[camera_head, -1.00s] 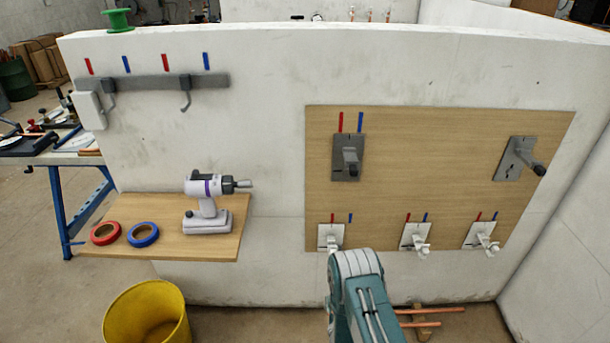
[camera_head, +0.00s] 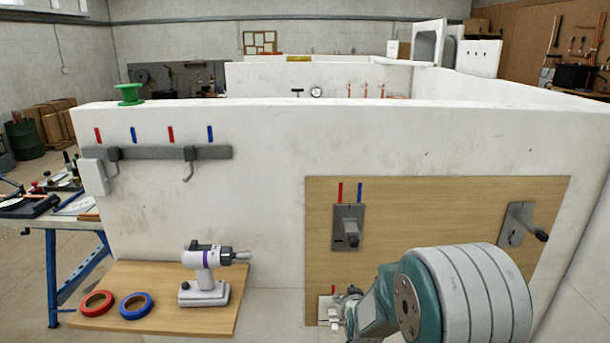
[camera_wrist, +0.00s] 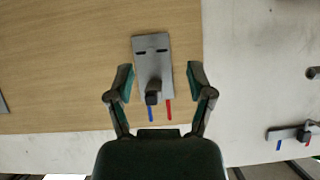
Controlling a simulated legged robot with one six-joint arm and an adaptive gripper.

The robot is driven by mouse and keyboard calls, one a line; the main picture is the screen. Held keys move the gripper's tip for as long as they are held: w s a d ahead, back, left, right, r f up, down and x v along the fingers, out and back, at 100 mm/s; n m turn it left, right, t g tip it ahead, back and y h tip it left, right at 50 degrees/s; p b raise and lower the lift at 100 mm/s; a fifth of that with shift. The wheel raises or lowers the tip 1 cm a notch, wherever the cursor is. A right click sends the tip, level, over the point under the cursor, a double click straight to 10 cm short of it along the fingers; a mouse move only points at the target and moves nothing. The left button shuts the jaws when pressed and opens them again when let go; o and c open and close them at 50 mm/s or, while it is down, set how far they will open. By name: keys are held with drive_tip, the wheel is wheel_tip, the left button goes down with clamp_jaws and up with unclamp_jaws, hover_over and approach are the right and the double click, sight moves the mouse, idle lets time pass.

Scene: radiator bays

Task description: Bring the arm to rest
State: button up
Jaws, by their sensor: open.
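My arm (camera_head: 465,295) stands at the lower right of the head view, in front of the wooden panel (camera_head: 420,210), and hides the panel's lower right part. My gripper (camera_wrist: 160,82) shows in the wrist view with its two fingers spread and nothing between them held. A grey bracket with a dark peg (camera_wrist: 152,65) appears between the fingers in that view, on the panel behind them. I cannot tell how far it is from the fingertips.
A grey bracket (camera_head: 348,227) and another at right (camera_head: 520,224) stick out of the panel. A hook rail (camera_head: 160,153) is on the wall.

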drive_tip(key=s+d+r+g, duration=0.2)
drive_tip(key=s+r+g, duration=0.1)
drive_tip(key=s+r, duration=1.15)
drive_tip(key=s+d+r+g, duration=0.1)
drive_tip(key=s+r, duration=0.1)
drive_tip(key=s, duration=0.8)
drive_tip(key=s+d+r+g, duration=0.1)
drive_tip(key=s+g, duration=0.1)
drive_tip(key=s, duration=0.8)
drive_tip(key=shift+s+d+r+n, duration=0.15)
drive_tip(key=shift+s+r+n, duration=0.15)
drive_tip(key=shift+r, duration=0.05)
drive_tip(key=shift+d, duration=0.15)
